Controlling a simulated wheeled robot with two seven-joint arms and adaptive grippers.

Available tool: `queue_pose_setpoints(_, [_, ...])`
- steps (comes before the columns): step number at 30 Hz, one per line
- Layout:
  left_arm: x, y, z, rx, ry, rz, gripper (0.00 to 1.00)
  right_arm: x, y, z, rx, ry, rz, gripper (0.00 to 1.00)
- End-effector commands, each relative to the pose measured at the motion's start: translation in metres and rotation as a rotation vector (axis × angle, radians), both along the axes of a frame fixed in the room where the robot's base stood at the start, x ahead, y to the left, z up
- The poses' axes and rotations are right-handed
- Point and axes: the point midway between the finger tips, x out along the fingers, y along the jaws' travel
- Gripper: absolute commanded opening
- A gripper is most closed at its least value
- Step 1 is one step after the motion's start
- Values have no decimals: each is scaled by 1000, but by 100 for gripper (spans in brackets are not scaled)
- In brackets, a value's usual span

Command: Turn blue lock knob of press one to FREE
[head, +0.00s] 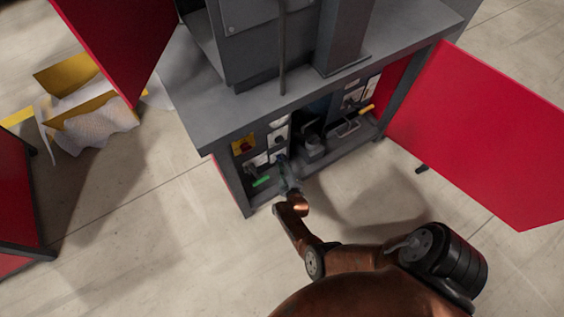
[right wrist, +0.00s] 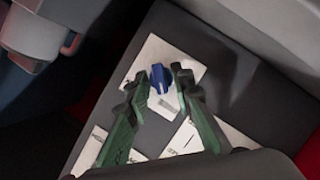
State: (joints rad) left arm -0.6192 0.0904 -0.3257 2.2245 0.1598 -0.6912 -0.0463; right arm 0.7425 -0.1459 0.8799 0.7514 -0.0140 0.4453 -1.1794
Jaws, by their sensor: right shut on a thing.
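The blue lock knob (right wrist: 158,78) sits on a white label plate (right wrist: 176,58) on a dark panel in the right wrist view. My right gripper (right wrist: 162,84) has one green finger on each side of the knob and is shut on it. In the head view my right gripper (head: 287,176) reaches into the open press cabinet (head: 200,118), at the panel on its left side. There the knob is too small and hidden to make out. The knob's lettering cannot be read. My left gripper is not in view.
Red doors stand open at left (head: 120,45) and right (head: 480,135). A yellow plate with a red button (head: 243,145) and a green handle (head: 262,181) are close by the gripper. A yellow handle (head: 367,109) is farther right. The floor in front is clear.

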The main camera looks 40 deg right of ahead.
Motion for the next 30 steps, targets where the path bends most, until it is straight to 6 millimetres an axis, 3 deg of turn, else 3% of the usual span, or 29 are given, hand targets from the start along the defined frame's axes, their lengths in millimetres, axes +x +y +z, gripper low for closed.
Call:
queue_pose_setpoints(6, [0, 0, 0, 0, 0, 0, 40, 0, 2, -1, 3, 3, 3, 0])
queue_pose_setpoints(7, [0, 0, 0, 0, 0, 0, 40, 0, 2, -1, 3, 3, 3, 24])
queue_pose_setpoints(9, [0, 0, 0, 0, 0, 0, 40, 0, 2, -1, 2, 2, 3, 28])
queue_pose_setpoints(23, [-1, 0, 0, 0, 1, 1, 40, 0, 0, 0, 2, 0, 0, 28])
queue_pose_setpoints(30, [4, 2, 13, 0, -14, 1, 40, 1, -2, 6, 104, -28, 3, 28])
